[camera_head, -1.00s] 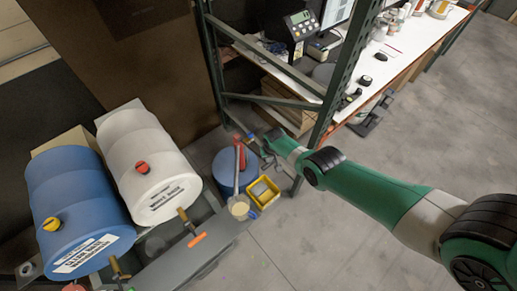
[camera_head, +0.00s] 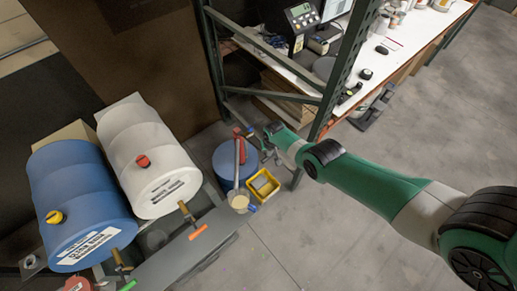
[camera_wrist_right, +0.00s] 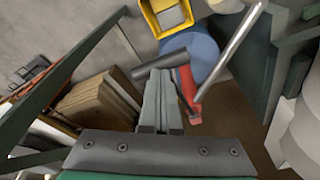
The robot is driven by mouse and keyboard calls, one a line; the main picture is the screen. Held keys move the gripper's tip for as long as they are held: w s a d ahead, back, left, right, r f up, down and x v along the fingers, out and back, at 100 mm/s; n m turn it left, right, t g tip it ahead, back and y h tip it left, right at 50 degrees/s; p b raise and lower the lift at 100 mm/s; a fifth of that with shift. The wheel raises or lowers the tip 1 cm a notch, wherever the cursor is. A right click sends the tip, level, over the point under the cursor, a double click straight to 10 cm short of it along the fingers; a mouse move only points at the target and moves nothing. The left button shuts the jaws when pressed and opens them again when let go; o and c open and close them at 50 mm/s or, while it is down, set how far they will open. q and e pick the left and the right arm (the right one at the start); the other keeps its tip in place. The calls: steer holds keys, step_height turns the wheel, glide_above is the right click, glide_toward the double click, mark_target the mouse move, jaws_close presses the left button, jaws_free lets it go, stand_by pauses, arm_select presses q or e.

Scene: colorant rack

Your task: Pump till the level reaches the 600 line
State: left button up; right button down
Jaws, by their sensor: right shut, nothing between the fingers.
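The pump (camera_head: 239,134) has a red body and stands on a small blue drum (camera_head: 222,158). Its pale spout tube (camera_head: 236,172) runs down towards a jug (camera_head: 238,202) with cream-coloured contents; the 600 line and exact level are too small to read. In the right wrist view the pump's red part (camera_wrist_right: 187,88) and pale tube (camera_wrist_right: 236,42) show, with a dark grey handle bar (camera_wrist_right: 160,67) at the fingertips. My right gripper (camera_wrist_right: 158,76) is shut and empty, close to that bar; I cannot tell whether they touch. My left gripper is out of view.
A yellow bin (camera_head: 263,187) stands beside the blue drum. A large blue barrel (camera_head: 75,195) and white barrel (camera_head: 140,150) lie at left, with taps over a grey ledge (camera_head: 185,255). A green rack post (camera_head: 345,65) stands close behind my right arm. Open floor lies at right.

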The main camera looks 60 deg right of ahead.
steer(key=shift+f+b, duration=6.15)
steer(key=shift+f, duration=0.25)
step_height(320, 180, up, 14)
steer(key=p, duration=1.4)
steer(key=shift+r, duration=0.2)
steer(key=shift+f, duration=0.15)
step_height(320, 180, down, 14)
steer(key=b, duration=1.4)
step_height(320, 180, up, 14)
steer(key=p, duration=1.4)
steer(key=shift+f, duration=0.1)
